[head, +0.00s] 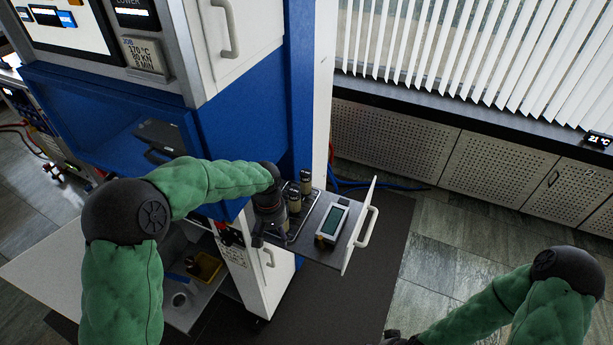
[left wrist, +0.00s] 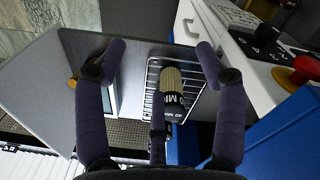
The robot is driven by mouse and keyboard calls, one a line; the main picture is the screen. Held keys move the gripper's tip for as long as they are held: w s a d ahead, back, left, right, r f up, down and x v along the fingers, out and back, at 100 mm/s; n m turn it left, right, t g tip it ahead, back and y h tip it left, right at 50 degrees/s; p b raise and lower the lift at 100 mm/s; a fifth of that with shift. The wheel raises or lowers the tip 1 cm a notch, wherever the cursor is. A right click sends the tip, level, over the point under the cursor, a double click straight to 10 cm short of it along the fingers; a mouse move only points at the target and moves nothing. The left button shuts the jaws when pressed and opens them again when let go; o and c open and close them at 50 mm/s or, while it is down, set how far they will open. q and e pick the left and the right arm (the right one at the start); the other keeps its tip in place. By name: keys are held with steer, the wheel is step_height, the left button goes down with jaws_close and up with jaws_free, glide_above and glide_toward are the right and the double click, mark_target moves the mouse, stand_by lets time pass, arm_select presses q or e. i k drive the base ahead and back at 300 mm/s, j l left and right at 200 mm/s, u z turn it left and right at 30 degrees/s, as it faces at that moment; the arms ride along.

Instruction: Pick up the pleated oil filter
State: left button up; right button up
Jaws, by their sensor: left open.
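A pleated oil filter (left wrist: 171,77) with beige pleats and a dark, white-lettered part stands in a wire rack (left wrist: 152,98) in the left wrist view. In the head view my left gripper (head: 272,228) is over the left side of an open drawer (head: 313,241). Two beige-and-dark cylinders show beside it, a farther one (head: 306,182) and a nearer one (head: 294,199); their details are too small to tell. My right gripper (head: 394,338) is mostly cut off at the bottom edge.
A handheld meter with a green screen (head: 332,222) lies on the drawer's right side, near the drawer front with its handle (head: 367,227). The blue press cabinet (head: 248,130) stands close behind. A red knob (left wrist: 307,68) shows at right in the left wrist view.

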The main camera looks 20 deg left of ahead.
mark_target(305, 174)
steer(key=i, duration=0.95)
